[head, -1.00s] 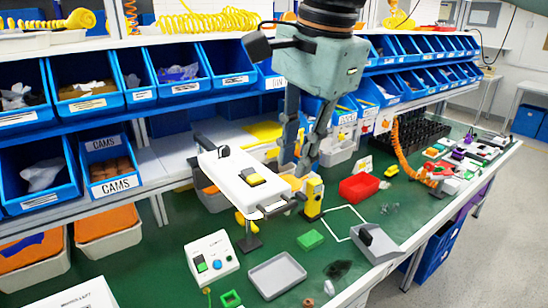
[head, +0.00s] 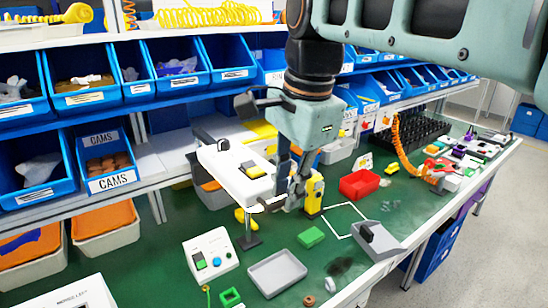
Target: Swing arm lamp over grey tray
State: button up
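The lamp has a long white head (head: 226,178) with a yellow switch (head: 252,169) on top and a dark handle at its near end. It hangs over the bench behind the grey tray (head: 262,285), not above it. The tray is shallow, empty and lies at the front of the green mat. My gripper (head: 284,205) points down at the right near end of the lamp head, close to its handle. Its fingertips overlap the handle area, and I cannot tell whether they touch it or how far they are apart.
A switch box (head: 211,256) stands left of the tray. A green block (head: 311,237), a yellow device (head: 314,194), a red bin (head: 359,184) and a grey sloped holder (head: 379,241) lie to the right. Blue bins (head: 188,80) line the shelves behind.

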jog(key=shift+f, duration=0.1)
grip_shut()
dwell(0.5)
